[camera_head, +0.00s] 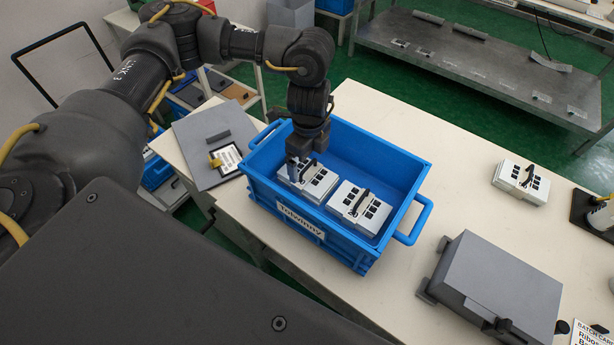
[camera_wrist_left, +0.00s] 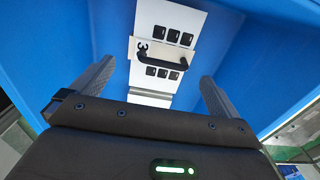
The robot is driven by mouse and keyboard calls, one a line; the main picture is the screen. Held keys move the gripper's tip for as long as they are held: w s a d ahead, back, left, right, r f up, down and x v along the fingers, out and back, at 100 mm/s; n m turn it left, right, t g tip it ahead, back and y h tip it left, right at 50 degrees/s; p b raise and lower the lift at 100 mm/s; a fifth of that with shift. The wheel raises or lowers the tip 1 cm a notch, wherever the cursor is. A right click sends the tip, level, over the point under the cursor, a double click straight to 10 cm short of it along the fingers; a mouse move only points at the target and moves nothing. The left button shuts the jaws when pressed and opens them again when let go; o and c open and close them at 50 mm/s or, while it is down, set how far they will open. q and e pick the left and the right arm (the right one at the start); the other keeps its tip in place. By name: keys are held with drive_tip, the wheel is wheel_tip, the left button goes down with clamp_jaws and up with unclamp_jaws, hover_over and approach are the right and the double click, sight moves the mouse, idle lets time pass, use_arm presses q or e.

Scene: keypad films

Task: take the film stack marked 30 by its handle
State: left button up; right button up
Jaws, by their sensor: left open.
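A white film stack (camera_head: 321,186) with black key windows and a black bar handle lies in the left part of a blue crate (camera_head: 274,205). My left gripper (camera_head: 298,168) is in the crate above its left side and hides part of it. In the left wrist view, a white stack (camera_wrist_left: 170,18) and its dark handle (camera_wrist_left: 160,59) show ahead, between and beyond the open, empty fingers (camera_wrist_left: 156,72). A small mark beside the handle is too unclear to read. A second similar stack (camera_head: 360,207) lies to the right in the crate; its mark looks like 20. My right gripper is out of view.
A third stack (camera_head: 521,183) lies on the cream table (camera_head: 455,165) at the right. A grey lidded box (camera_head: 500,285) stands at front right. A grey board (camera_head: 195,140) with a label lies left of the crate. The crate walls surround my gripper.

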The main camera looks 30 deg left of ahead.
sight(307, 169)
use_arm(q)
drive_tip(key=f, duration=0.5)
drive_tip(key=shift+a, duration=0.2)
drive_tip(key=shift+w, duration=0.1)
drive_tip(key=c, duration=0.9)
